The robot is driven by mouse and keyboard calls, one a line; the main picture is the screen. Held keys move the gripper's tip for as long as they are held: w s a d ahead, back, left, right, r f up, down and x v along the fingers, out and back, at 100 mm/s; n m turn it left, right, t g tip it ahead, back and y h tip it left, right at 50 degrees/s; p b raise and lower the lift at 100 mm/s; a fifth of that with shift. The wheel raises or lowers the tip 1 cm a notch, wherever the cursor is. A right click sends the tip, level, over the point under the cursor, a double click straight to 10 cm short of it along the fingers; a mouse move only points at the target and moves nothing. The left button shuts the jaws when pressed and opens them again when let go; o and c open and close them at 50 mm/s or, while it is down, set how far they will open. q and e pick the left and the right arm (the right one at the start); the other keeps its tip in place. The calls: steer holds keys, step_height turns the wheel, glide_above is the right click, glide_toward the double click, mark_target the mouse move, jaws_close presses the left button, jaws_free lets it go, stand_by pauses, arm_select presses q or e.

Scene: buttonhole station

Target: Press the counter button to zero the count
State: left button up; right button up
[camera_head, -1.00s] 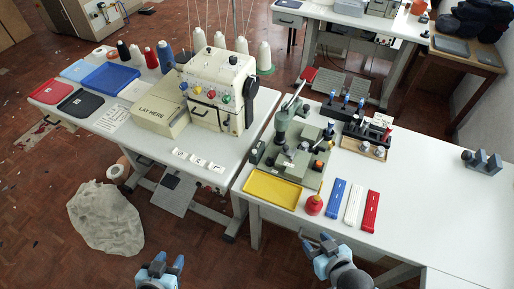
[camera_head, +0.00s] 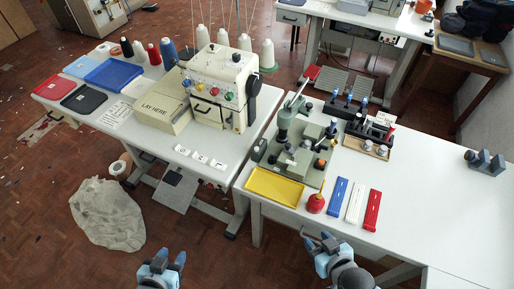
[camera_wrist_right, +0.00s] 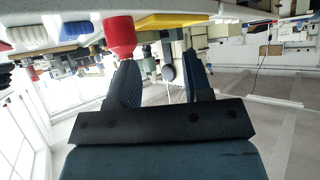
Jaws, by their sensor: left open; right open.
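A grey-green press machine (camera_head: 296,160) stands on the right white table, behind the yellow tray. A small grey-green box (camera_head: 259,149) is at its left side; I cannot tell whether this is the counter, and no counter button can be made out for certain. My left gripper (camera_head: 165,259) is open and empty, low in front of the left table. My right gripper (camera_head: 319,241) is open and empty, just in front of the right table's edge, below the red bottle (camera_head: 316,203). In the right wrist view, my open right gripper (camera_wrist_right: 163,68) has nothing between its fingers.
The yellow tray (camera_head: 273,187) and blue, white and red strips (camera_head: 372,210) lie along the right table's front edge. A sewing machine (camera_head: 220,88) stands on the left table. A pale sack (camera_head: 106,215) lies on the floor.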

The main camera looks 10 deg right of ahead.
jaws_close()
stand_by(1.5)
